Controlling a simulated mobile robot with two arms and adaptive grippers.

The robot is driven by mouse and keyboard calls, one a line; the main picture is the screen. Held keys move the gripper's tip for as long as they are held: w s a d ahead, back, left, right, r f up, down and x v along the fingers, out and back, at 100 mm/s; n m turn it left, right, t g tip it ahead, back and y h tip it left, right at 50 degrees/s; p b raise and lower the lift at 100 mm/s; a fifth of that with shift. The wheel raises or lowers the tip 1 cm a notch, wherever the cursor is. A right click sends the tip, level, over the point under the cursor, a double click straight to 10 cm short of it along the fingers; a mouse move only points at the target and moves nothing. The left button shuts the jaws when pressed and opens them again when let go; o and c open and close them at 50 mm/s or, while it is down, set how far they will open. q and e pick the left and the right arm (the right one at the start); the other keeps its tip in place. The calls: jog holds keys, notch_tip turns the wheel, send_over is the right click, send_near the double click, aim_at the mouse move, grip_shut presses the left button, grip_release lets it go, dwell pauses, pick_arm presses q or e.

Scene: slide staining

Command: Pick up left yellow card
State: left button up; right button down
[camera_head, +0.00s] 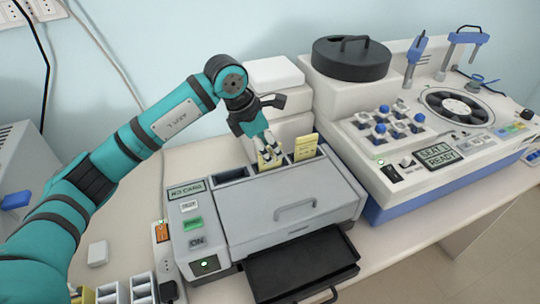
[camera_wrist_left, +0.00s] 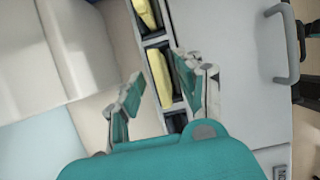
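The left yellow card (camera_head: 268,162) stands in a slot along the back of the grey card machine (camera_head: 290,222). The right yellow card (camera_head: 305,147) stands in the slot to its right. My left gripper (camera_head: 264,151) is over the left card, pointing down and partly hiding it. In the left wrist view my left gripper (camera_wrist_left: 159,88) is open and its fingers are spread apart. The left yellow card (camera_wrist_left: 160,78) shows between and just beyond the fingertips; I cannot tell whether they touch it. The right yellow card (camera_wrist_left: 147,14) is farther up. My right gripper is not in view.
The machine's display (camera_head: 187,190) reads "NO CARD". A dark tray (camera_head: 300,264) sticks out at its front. White boxes (camera_head: 275,74) stand behind the slots. A larger staining machine (camera_head: 440,150) stands close on the right, its display reading "SEAT1 READY".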

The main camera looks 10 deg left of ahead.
pick_arm(q)
jog(key=shift+w+d+f, duration=0.1)
jog(key=shift+d+f, duration=0.15)
jog(key=shift+f, duration=0.25)
grip_shut()
